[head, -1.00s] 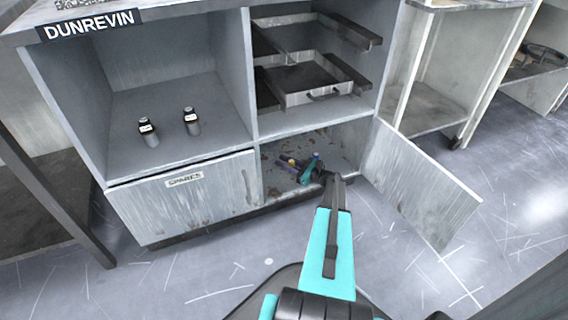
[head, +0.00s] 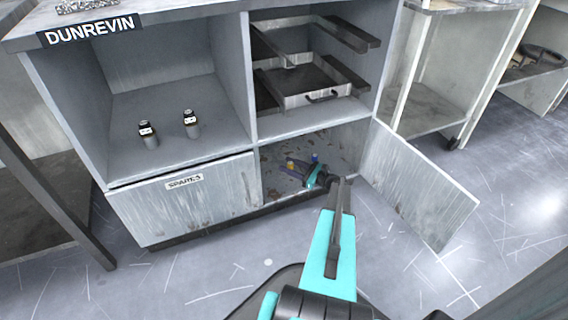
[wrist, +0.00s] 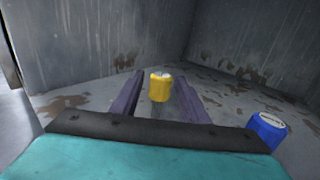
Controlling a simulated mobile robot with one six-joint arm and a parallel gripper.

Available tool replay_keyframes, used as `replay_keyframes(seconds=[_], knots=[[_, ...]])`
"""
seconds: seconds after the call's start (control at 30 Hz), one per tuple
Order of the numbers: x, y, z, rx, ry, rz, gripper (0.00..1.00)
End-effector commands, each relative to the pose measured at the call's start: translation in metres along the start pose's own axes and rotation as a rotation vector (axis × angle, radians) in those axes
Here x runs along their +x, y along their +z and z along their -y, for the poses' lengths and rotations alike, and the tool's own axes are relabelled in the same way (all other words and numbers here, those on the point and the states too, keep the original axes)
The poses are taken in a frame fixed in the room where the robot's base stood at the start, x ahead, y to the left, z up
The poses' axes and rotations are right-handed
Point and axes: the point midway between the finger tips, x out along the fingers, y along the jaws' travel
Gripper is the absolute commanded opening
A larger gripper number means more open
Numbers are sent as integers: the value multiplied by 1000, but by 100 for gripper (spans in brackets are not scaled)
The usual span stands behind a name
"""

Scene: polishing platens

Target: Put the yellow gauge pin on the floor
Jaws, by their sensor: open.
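The yellow gauge pin (wrist: 160,86) stands upright on the stained floor of the open lower cupboard. It also shows in the head view (head: 291,163), small beside my gripper. My gripper (wrist: 162,95) is open, with its two purple fingers pointing at the pin, one on each side of it. Whether either finger touches the pin cannot be told. In the head view my gripper (head: 296,169) reaches into the cupboard low down. The room floor (head: 400,280) in front is grey and scratched.
A blue pin (wrist: 267,130) stands in the cupboard right of my gripper. The open cupboard door (head: 420,190) stands to the right, and the shut SPARES door (head: 190,200) to the left. Two small dark-topped bottles (head: 148,135) (head: 192,124) stand on the shelf above.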

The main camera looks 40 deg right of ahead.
Motion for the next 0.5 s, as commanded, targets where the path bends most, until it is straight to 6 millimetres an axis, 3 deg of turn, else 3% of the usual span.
replay_keyframes(seconds=[0.3,0.5], knots=[[-53,2,1,2,-3,-1,41],[-78,2,1,0,-2,0,41]])
